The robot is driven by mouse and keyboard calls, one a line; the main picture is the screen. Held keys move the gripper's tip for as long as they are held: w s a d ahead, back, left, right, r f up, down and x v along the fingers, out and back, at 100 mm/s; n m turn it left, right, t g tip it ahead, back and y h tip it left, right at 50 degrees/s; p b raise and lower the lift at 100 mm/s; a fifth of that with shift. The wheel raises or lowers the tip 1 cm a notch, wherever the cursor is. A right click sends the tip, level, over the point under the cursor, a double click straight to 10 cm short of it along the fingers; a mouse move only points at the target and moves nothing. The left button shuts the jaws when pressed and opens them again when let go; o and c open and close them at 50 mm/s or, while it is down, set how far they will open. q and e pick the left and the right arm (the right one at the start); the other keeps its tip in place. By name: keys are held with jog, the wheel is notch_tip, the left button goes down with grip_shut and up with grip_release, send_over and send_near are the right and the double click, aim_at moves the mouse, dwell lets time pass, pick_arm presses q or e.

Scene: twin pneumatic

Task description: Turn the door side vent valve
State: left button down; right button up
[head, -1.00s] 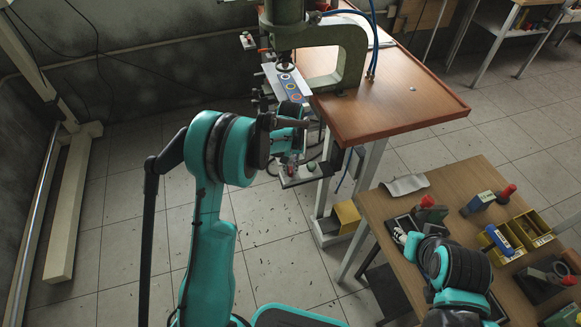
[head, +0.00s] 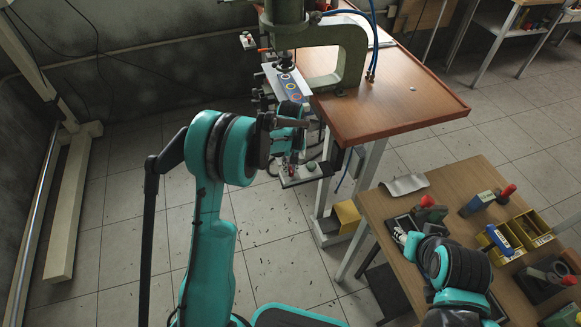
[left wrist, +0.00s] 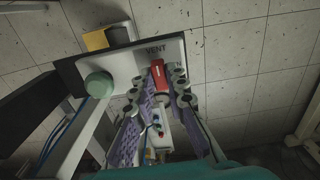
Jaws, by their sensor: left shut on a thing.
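The vent valve has a red handle (left wrist: 158,75) in front of a light plate (left wrist: 120,66) marked VENT, seen in the left wrist view. My left gripper (left wrist: 159,88) has its purple-padded fingers on either side of the handle and is shut on it. A round green button (left wrist: 99,84) sits on the same plate, left of the handle. In the head view the plate (head: 308,172) hangs at the near left of the press table, and my left gripper (head: 293,157) is largely hidden by its wrist. My right gripper (head: 402,237) is small and mostly hidden by its arm.
The green press (head: 345,58) stands on the brown table (head: 420,100).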

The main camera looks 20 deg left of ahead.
pick_arm(q)
jog(key=c, duration=1.5)
grip_release()
jog(key=shift+c, duration=0.2)
notch_tip(320, 180, up, 12)
